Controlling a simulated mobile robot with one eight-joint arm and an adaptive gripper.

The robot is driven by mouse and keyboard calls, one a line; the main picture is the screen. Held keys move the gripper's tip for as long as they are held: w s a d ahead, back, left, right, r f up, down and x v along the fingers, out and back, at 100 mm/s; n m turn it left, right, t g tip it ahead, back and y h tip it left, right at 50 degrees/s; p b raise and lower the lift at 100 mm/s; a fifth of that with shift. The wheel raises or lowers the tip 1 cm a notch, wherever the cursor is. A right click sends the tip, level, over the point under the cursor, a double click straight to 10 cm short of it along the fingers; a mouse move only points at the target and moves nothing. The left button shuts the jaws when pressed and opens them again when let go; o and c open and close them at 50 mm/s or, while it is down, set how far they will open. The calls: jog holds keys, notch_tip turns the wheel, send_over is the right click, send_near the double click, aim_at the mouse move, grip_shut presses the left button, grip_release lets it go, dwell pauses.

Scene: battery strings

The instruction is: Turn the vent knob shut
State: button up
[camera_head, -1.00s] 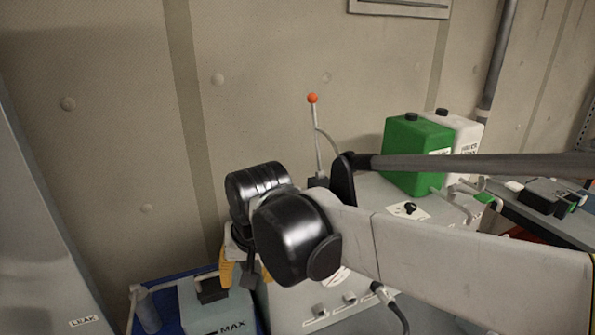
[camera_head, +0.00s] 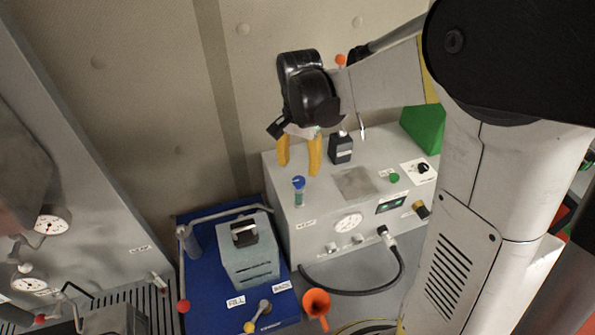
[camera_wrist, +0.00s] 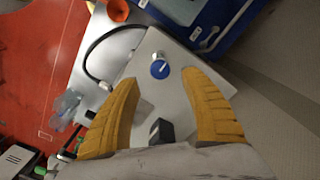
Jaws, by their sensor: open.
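A blue-topped knob (camera_head: 299,183) with a greenish stem stands upright on the near left top edge of a grey box (camera_head: 285,216). No readable label confirms it as the vent knob. My gripper (camera_head: 298,167) is open and empty, its two yellow fingers pointing down over the box's left end. In the head view the knob shows just below the fingertips. In the wrist view the blue knob (camera_wrist: 160,69) appears between the two fingertips (camera_wrist: 161,79), apart from both. A black knob (camera_head: 422,168) sits on a white plate at the box's right.
On the box are a black block (camera_head: 341,148) and a green button (camera_head: 394,178); a gauge (camera_head: 348,223) and black hose (camera_head: 350,289) are on its front. A blue tray (camera_head: 283,303) lies left, an orange funnel (camera_head: 316,301) in front. The wall is close behind.

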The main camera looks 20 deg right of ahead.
aim_at(299, 180)
notch_tip(299, 180, down, 6)
jog(key=shift+r, duration=0.1)
grip_shut()
